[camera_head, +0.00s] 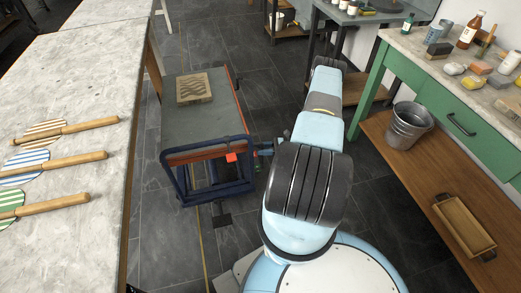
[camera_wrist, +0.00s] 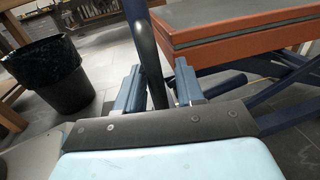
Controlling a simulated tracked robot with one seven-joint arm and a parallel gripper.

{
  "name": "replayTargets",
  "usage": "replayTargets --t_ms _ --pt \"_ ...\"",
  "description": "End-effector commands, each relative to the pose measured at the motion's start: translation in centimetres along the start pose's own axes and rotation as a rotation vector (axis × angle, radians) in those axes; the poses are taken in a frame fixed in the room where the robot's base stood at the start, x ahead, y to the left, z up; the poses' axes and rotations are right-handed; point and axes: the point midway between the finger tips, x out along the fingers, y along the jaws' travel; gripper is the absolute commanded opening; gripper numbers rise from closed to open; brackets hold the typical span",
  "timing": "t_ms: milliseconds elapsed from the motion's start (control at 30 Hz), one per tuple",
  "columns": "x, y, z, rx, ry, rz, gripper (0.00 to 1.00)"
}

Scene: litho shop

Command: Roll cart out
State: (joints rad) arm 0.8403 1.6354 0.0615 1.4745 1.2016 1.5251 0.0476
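The cart (camera_head: 205,118) has a grey top with an orange-red edge and a dark blue frame. It stands on the floor just right of the long stone-topped table. A block with wavy grooves (camera_head: 194,88) lies flat on its top. My gripper (camera_head: 264,148) is at the cart's near right corner, beside the blue handle frame (camera_head: 205,150). In the wrist view, my gripper's two blue fingers (camera_wrist: 158,85) stand on either side of a dark upright handle bar (camera_wrist: 147,50). Whether they press on the bar is unclear. The cart's orange edge (camera_wrist: 240,35) is to the right.
The long stone-topped table (camera_head: 75,75) bounds the cart's left side, with wooden-handled tools on it. A green bench (camera_head: 460,100) stands right; its lower shelf holds a metal bucket (camera_head: 408,125) and wooden tray (camera_head: 463,224). Near floor is clear. A black bin (camera_wrist: 52,75) shows in the wrist view.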

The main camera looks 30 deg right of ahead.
Motion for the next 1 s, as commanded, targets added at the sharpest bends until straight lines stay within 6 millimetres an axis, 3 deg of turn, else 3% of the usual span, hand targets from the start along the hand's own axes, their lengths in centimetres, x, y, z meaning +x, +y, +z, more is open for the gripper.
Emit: replayTargets --t_ms 600,800,1000 --pt "-10.8 -0.3 -0.1 -0.002 0.001 -0.003 0.38" --pt "-12.7 -0.4 -0.1 -0.002 0.001 -0.003 0.38" --pt "-13.2 -0.4 -0.1 -0.001 0.000 -0.002 0.38"
